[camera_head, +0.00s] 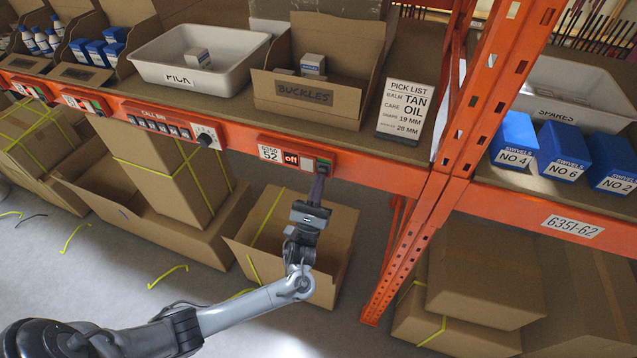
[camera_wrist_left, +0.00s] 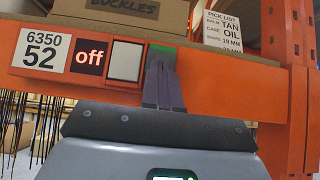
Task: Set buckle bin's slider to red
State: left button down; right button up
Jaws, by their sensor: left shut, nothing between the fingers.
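The buckle bin (camera_head: 310,95) is a cardboard box marked BUCKLES on the shelf; its lower front also shows in the left wrist view (camera_wrist_left: 190,14). Below it, on the orange beam, is a panel with the label 6350 52 (camera_wrist_left: 42,52) and a display reading off (camera_wrist_left: 90,56). Right of the display is a pale slider cap (camera_wrist_left: 125,60), with a green strip (camera_wrist_left: 162,48) visible to its right. My left gripper (camera_wrist_left: 163,75) is shut and empty, its fingertips at the green side, right of the cap. The fingers hide part of the panel; contact cannot be told. My right gripper is not in view.
A pick list card (camera_head: 405,108) stands right of the bin, and a white tray (camera_head: 205,80) stands to its left. An orange upright (camera_head: 450,150) rises right of my gripper. A call bin panel (camera_head: 165,122) is further left. An open carton (camera_head: 262,215) sits below.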

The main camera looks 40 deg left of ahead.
pick_arm(q)
jog(key=shift+r, duration=0.6)
jog(key=shift+f, duration=0.1)
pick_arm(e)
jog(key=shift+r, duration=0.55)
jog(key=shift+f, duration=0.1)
pick_arm(q)
jog(key=w+f+b+v, duration=0.2)
jog(key=b+v, duration=0.3)
jog(key=v, duration=0.7)
jog(key=shift+s+a+f, duration=0.25)
jog(key=shift+s+f, duration=0.05)
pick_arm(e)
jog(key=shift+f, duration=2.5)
pick_arm(q)
jog(key=shift+f, duration=0.1)
